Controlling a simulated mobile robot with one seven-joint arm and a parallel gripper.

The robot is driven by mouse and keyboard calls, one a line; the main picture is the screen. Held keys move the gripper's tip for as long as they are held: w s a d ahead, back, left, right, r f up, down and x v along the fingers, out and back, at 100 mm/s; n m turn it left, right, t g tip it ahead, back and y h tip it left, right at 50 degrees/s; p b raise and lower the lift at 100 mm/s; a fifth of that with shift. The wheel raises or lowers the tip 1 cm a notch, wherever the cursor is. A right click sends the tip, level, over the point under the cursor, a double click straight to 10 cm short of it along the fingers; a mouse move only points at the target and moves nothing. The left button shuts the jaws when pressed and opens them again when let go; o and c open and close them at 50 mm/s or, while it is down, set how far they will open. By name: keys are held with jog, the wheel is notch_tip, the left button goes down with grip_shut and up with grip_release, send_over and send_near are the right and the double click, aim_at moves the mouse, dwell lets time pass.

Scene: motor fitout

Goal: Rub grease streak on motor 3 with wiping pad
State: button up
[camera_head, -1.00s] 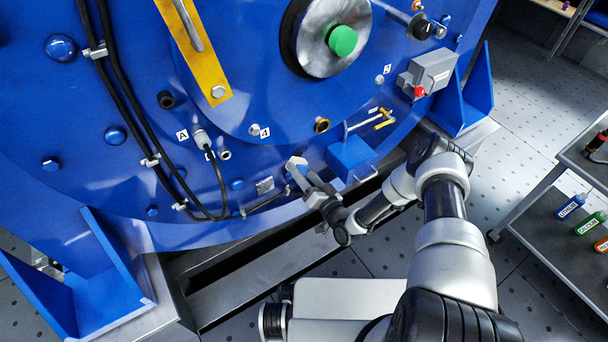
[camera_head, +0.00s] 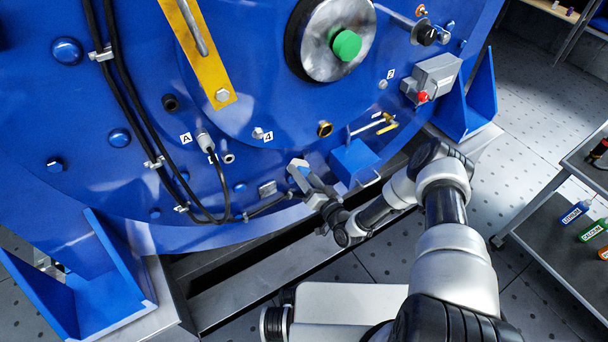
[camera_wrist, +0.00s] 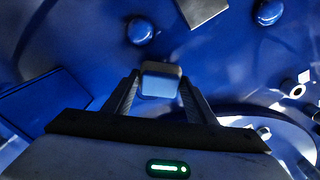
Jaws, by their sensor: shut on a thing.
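The big blue motor (camera_head: 330,105) fills the left and middle of the head view. No label naming it as motor 3 is readable. My gripper (camera_head: 305,180) is at its lower face, left of a blue box. The pad's edge also shows in the head view (camera_head: 297,164). The pad is close to the blue surface; I cannot tell whether it touches. I cannot make out a grease streak; the pad and fingers may hide it.
A blue box (camera_head: 353,160) with a handle sits just right of my gripper. Black cables (camera_head: 137,105) run down the motor's left side. A grey switch box (camera_head: 437,77) with a red knob is at upper right. A cart (camera_head: 560,225) with several bottles stands far right.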

jog(key=shift+w+a, duration=0.25)
jog(key=shift+w, duration=0.1)
jog(key=shift+d, duration=0.1)
